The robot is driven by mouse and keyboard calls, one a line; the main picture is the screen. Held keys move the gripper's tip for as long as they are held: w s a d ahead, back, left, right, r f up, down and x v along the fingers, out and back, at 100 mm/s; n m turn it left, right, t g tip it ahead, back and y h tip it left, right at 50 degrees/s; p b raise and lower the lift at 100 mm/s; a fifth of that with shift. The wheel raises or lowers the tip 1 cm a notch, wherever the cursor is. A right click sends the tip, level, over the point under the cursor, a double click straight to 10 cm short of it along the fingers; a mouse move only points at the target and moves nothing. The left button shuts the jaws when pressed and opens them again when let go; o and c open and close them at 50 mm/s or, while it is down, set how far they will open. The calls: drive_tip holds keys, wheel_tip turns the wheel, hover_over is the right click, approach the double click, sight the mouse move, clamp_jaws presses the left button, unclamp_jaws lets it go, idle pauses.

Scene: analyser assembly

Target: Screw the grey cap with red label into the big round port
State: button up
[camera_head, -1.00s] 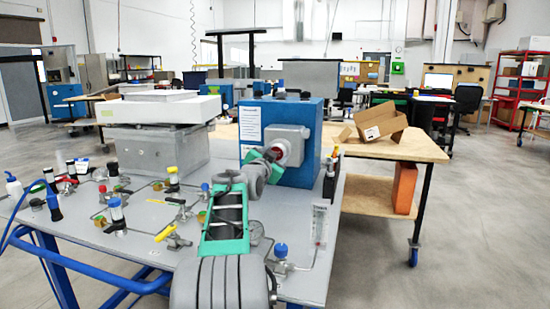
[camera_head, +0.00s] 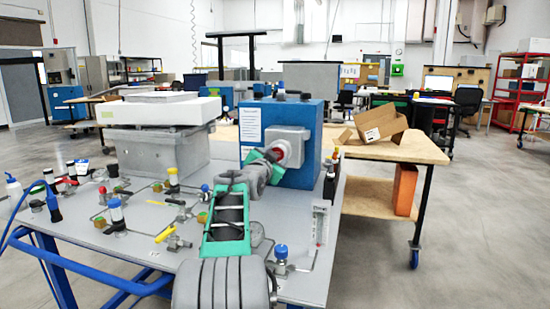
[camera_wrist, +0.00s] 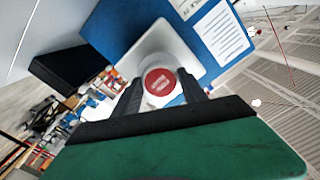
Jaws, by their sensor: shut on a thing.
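The grey cap with the red label (camera_wrist: 159,82) is in the middle of the wrist view, between the two dark fingers of my gripper (camera_wrist: 163,92). My gripper is shut on the cap. I cannot tell how deep the cap sits.
The analyser stands on a grey table (camera_head: 150,225) with several valves and fittings on the left. A pale grey box (camera_head: 155,145) stands left of the analyser. A wooden bench (camera_head: 400,147) with an open cardboard box (camera_head: 381,123) is behind right.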

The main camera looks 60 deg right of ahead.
drive_tip(key=shift+d+r, duration=0.15)
drive_tip(key=shift+d, duration=0.25)
idle(0.6)
drive_tip(key=o, duration=0.9)
drive_tip(key=shift+c, duration=0.2)
drive_tip(key=c, duration=0.9)
clamp_jaws()
drive_tip(key=m+b, duration=1.3)
drive_tip(key=m, duration=1.1)
drive_tip(key=shift+b, duration=0.35)
drive_tip(key=o, duration=1.4)
unclamp_jaws()
